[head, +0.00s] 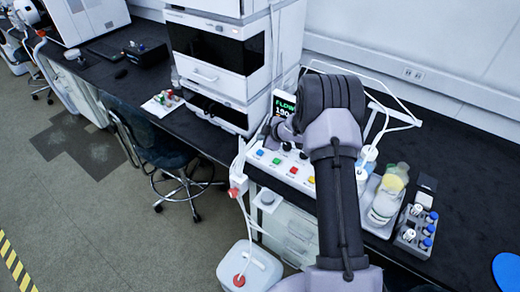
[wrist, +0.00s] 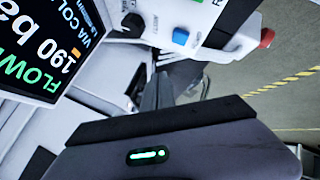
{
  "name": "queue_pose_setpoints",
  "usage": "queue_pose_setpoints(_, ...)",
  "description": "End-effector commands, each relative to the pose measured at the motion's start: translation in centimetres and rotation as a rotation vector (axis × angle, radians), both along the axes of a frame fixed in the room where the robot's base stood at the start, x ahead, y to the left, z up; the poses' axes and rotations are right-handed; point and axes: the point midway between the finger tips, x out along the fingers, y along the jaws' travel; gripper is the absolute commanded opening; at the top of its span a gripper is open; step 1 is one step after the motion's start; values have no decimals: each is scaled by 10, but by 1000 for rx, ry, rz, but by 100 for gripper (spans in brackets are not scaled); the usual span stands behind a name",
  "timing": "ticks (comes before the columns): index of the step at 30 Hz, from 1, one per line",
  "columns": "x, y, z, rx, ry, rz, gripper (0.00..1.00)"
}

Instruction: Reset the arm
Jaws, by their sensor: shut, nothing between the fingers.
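My arm rises through the middle of the head view, bent over the bench in front of the pump panel. My gripper (wrist: 158,92) shows in the wrist view as grey fingers held together, with nothing between them. Its dark body with a lit green strip fills the bottom of that view. The fingers are close to the white control panel (head: 268,158) and its display (head: 284,103), which shows green and white text. The display (wrist: 45,45) is large at the upper left of the wrist view. In the head view the gripper is mostly hidden behind my arm.
A white instrument stack (head: 218,77) stands left of my arm. To the right are a bottle (head: 385,204) in a tray, a rack of blue-capped vials (head: 409,235) and a blue disc (head: 507,271). A white container (head: 249,272) stands below the bench, near a stool (head: 182,178).

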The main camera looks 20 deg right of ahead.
Motion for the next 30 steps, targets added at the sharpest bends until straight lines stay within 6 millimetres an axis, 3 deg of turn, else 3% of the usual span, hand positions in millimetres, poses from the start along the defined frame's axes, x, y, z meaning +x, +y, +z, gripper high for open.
queue_pose_setpoints(17,0,0,-1,0,0,0,0)
queue_pose_setpoints(19,2,-1,11,-3,-8,-23,0)
queue_pose_setpoints(20,4,-3,22,-6,-15,-49,0)
queue_pose_setpoints(22,6,-7,69,-11,-39,-158,0)
queue_pose_setpoints(25,-21,-9,159,26,-66,-410,0)
queue_pose_setpoints(27,-62,-1,211,91,-61,-589,0)
queue_pose_setpoints(29,-108,12,244,169,-40,-726,0)
queue_pose_setpoints(30,-143,24,258,230,-14,-809,0)
